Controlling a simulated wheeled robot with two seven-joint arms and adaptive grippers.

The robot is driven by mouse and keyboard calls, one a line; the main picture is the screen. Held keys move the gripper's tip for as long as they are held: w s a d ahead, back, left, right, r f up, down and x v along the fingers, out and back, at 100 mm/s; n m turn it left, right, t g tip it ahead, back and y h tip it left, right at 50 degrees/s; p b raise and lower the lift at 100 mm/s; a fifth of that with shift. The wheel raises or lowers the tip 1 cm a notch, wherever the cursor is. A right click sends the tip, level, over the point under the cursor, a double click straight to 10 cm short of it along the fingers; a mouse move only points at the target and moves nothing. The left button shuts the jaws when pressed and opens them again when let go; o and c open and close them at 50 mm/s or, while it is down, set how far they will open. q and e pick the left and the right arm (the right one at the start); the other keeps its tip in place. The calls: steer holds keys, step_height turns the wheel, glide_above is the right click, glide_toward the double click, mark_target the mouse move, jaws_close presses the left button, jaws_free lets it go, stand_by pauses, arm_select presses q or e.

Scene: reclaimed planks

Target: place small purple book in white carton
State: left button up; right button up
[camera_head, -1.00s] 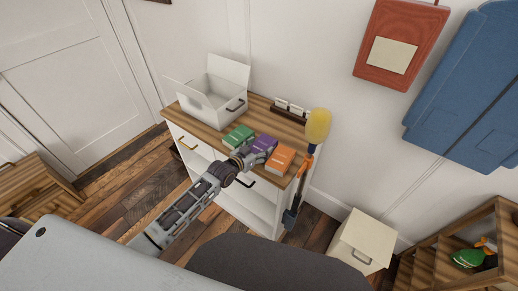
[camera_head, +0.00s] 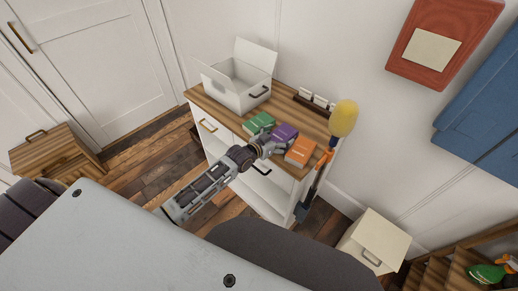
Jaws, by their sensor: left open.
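The small purple book (camera_head: 285,133) lies on the wooden top of the white cabinet, between a green book and an orange book. The white carton (camera_head: 236,84) stands open at the back left of the same top, its flaps raised. My left gripper (camera_head: 279,147) is open at the front edge of the purple book. Its fingers overlap the book's near side in the picture; I cannot tell whether they touch it. My right gripper does not show.
The green book (camera_head: 259,123) and the orange book (camera_head: 300,151) lie close on either side. A dark rack with white items (camera_head: 315,101) stands along the wall. A yellow duster (camera_head: 343,118) rises at the cabinet's right end. A cream box (camera_head: 373,243) stands on the floor.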

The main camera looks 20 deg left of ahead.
mark_target(277, 139)
arm_select(q)
steer(key=shift+v, duration=2.4)
steer(key=shift+s+a+r, duration=0.15)
steer(key=shift+s+a, duration=0.1)
steer(key=shift+s, duration=0.4)
steer(key=v, duration=0.7)
steer(key=shift+s+r+p, duration=0.15)
steer(key=shift+s+p, duration=0.1)
steer(key=shift+p, duration=0.15)
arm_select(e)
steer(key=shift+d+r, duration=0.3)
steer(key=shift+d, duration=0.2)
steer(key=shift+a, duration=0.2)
